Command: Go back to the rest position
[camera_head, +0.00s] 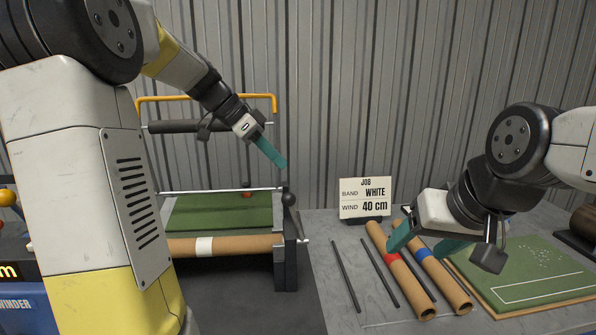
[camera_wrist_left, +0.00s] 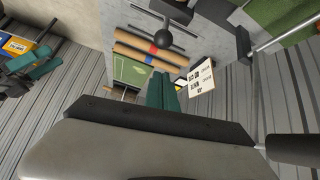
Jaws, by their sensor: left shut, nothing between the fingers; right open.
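My left gripper (camera_head: 279,160) is shut and empty, with its teal fingers pointing down to the right in the air above the winder's right end. Its shut fingers also show in the left wrist view (camera_wrist_left: 163,90). My right gripper (camera_head: 422,243) is open, its teal fingers spread low over the tubes on the table. Whether it touches them I cannot tell. The winder holds green turf (camera_head: 222,210) and a cardboard tube with a white band (camera_head: 225,246) along its front.
A job sign (camera_head: 365,198) reads band white, wind 40 cm. A red-banded tube (camera_head: 400,270) and a blue-banded tube (camera_head: 440,275) lie beside dark rods (camera_head: 346,274). A green pitch board (camera_head: 530,270) lies at right. A black ball-ended lever (camera_head: 290,198) stands under my left gripper.

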